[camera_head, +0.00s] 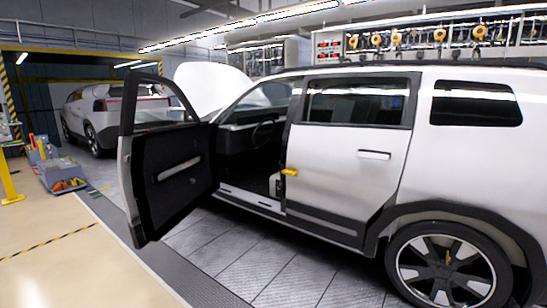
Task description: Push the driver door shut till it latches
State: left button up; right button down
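The driver door (166,168) of the white car (345,160) stands wide open at the left of the middle. Its dark inner panel with a light grip bar faces me, and its window frame rises above. The front door opening (250,150) shows the dark cabin, with part of a steering wheel. A yellow piece (289,172) sits at the rear edge of the opening, by the rear door. The rear door is shut. Neither of my grippers is in view.
The car's raised hood (210,88) is behind the door. A second car (105,110) stands at the back left. A grey cart or bin with tools (62,175) and a yellow post (8,180) are at the left. The floor in front of the door is clear.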

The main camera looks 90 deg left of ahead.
aim_at(156, 166)
jog(key=j+u, duration=0.1)
jog(key=u, duration=3.45)
